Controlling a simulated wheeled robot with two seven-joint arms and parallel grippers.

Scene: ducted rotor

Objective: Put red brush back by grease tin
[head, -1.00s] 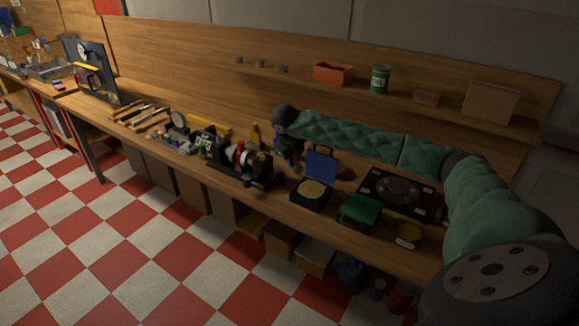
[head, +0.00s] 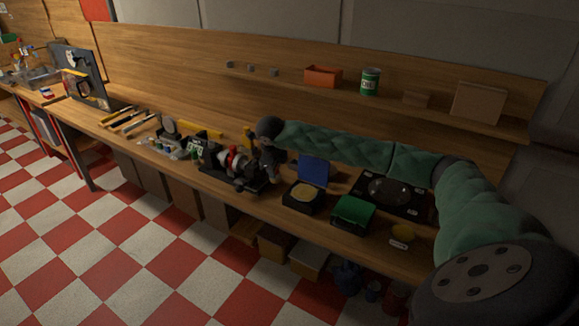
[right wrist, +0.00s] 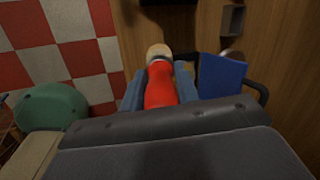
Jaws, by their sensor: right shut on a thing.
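My right gripper (head: 264,178) is low over the bench, beside the black machine with a red and light part (head: 233,163). In the right wrist view it (right wrist: 160,92) is shut on the red brush (right wrist: 161,85), a red handle with a pale tan end pointing away from me. The brush is hard to make out in the head view. An open black case with a blue lid and round tan contents (head: 303,193) stands just right of the gripper. My left gripper is out of view.
A green case (head: 353,213) and a black plate with a round disc (head: 389,191) are on the bench to the right. An orange bin (head: 323,76) and green can (head: 370,81) stand on the shelf. Hand tools (head: 126,118) lie at left.

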